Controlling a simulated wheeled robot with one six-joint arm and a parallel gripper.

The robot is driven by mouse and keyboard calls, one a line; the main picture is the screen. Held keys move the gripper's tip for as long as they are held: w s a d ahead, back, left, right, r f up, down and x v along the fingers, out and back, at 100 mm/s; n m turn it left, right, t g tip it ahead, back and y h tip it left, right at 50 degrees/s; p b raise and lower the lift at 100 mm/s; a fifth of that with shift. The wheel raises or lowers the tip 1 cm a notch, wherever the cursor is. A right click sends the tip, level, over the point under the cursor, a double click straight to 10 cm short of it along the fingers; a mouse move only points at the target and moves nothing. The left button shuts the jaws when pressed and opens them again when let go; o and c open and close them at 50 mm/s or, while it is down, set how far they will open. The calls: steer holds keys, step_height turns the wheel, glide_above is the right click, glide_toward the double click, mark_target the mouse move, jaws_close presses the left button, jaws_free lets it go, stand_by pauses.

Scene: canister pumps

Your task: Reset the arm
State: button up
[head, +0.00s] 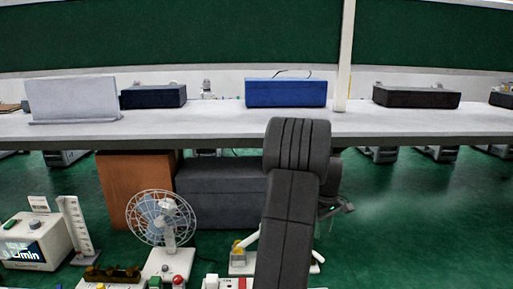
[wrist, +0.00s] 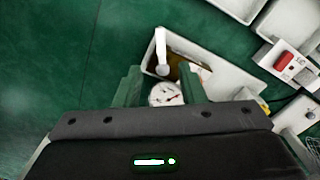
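My arm (head: 290,220) rises through the middle of the head view and bends over at the top. My gripper (wrist: 160,74) shows in the wrist view with its two fingers apart, so it is open. Nothing is clearly held between the fingers. A round white gauge (wrist: 165,94) shows in the gap, and I cannot tell how far below the fingers it lies. In the head view, part of my gripper (head: 338,208) shows to the right of the arm, and the rest is hidden behind it.
A fan (head: 161,218) and a display box (head: 35,242) stand at the left. A white tray (wrist: 232,80) and a device with a red switch (wrist: 285,60) lie at the right in the wrist view. A bench (head: 200,122) with blue and black boxes crosses behind. Green floor at the right is clear.

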mark_target(319, 255)
step_height(319, 255, down, 10)
steer(key=shift+f+p, duration=0.2)
steer(key=shift+p, duration=0.2)
steer(key=shift+a+r+m, duration=0.1)
steer(key=shift+r+m, duration=0.1)
steer(key=shift+m, duration=0.1)
steer(key=shift+s+a+m+p, duration=0.25)
steer(key=shift+a+m+p, duration=0.05)
steer(key=shift+m, duration=0.5)
steer(key=shift+s, duration=0.1)
